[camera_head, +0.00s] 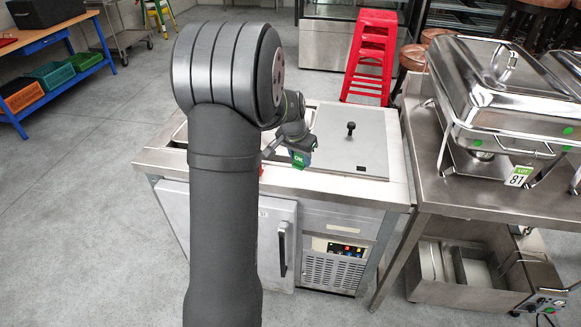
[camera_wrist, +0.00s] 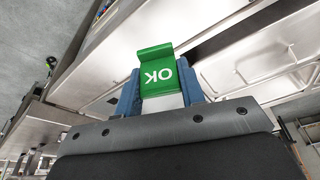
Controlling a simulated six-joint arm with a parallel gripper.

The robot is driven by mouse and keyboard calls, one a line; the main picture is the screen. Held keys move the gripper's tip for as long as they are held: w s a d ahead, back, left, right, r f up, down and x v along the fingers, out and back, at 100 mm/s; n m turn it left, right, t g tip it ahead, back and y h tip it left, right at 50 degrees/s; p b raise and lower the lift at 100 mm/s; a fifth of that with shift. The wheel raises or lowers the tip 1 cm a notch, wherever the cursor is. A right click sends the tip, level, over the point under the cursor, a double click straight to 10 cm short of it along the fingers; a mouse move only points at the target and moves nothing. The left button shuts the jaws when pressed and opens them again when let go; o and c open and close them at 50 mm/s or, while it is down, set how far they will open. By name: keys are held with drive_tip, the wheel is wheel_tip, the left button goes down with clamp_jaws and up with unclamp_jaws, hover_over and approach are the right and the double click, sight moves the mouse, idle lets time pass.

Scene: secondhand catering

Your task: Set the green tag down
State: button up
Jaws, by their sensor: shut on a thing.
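The green tag (camera_head: 298,160) carries white "OK" lettering. It also shows in the wrist view (camera_wrist: 157,72), upside down, between blue fingers. My gripper (camera_head: 300,152) is shut on the tag and holds it over the steel counter unit (camera_head: 330,187), in front of the left edge of its grey lid (camera_head: 350,135). In the wrist view my gripper (camera_wrist: 160,95) has one finger on each side of the tag. I cannot tell how high the tag is above the counter. My arm hides the left part of the unit.
The lid has a black knob (camera_head: 351,128). Red stools (camera_head: 370,55) stand behind. The counter's front strip right of the tag is clear.

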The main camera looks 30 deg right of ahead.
sight(294, 174)
drive_tip(key=w+f, duration=0.1)
drive_tip(key=w, duration=0.1)
drive_tip(key=shift+w+a+f, duration=0.35)
drive_tip(key=shift+a+f, duration=0.05)
drive_tip(key=shift+f, duration=1.95)
drive_tip(key=shift+f, duration=0.1)
drive_tip(key=o, duration=1)
drive_tip(key=v, duration=1.2)
